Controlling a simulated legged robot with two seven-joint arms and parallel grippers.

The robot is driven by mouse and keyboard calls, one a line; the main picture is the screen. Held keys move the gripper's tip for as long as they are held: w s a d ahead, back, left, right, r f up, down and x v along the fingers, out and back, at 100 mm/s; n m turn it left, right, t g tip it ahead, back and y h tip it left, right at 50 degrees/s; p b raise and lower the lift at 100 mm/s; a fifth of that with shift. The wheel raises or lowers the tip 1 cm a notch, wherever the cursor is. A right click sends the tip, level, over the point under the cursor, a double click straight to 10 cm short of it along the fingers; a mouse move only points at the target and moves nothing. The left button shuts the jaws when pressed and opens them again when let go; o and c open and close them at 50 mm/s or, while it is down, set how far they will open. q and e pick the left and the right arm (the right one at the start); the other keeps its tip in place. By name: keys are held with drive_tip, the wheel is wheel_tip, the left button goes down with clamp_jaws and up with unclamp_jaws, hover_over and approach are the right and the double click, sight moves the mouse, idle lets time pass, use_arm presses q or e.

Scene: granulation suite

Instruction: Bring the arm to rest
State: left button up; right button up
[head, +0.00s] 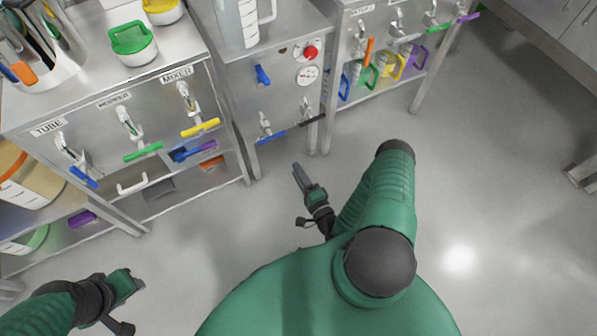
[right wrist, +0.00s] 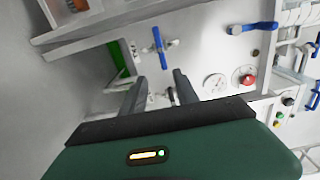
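My right gripper (head: 299,172) hangs over the grey floor in front of the middle cabinet in the head view, apart from the cabinet. In the right wrist view its two dark fingers (right wrist: 159,80) stand apart with nothing between them, so it is open. My left gripper (head: 138,284) is at the lower left of the head view, over the floor and apart from the left cabinet. Its fingers are too small and foreshortened to tell open from shut. No held thing shows at it.
The left cabinet (head: 105,152) has valves with blue, green and yellow handles. The middle cabinet (head: 240,100) carries a clear jug (head: 238,22), a red button (head: 310,52) and a gauge (head: 307,75). A right-hand rack (head: 383,90) holds coloured-handled jugs. The floor (head: 480,190) at right is clear.

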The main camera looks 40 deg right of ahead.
drive_tip(key=w+a+r+n+g+y, duration=0.2)
drive_tip(key=w+r+n+g+y, duration=0.3)
drive_tip(key=w+n+g, duration=0.65)
drive_tip(key=s+a+r+n+g+h+p, duration=0.1)
drive_tip(key=s+a+r+n+g, duration=0.1)
drive_tip(key=s+a+r+n, duration=0.55)
drive_tip(key=s+a+r+n+g+p, duration=0.2)
drive_tip(key=s+a+r, duration=0.3)
drive_tip(key=s+r, duration=0.7)
wheel_tip(320, 180, up, 29)
drive_tip(key=w+p, duration=0.1)
drive_tip(key=p, duration=2.6)
drive_tip(key=shift+w+d, duration=0.15)
drive_tip(key=shift+w, duration=0.25)
drive_tip(key=shift+t, duration=0.25)
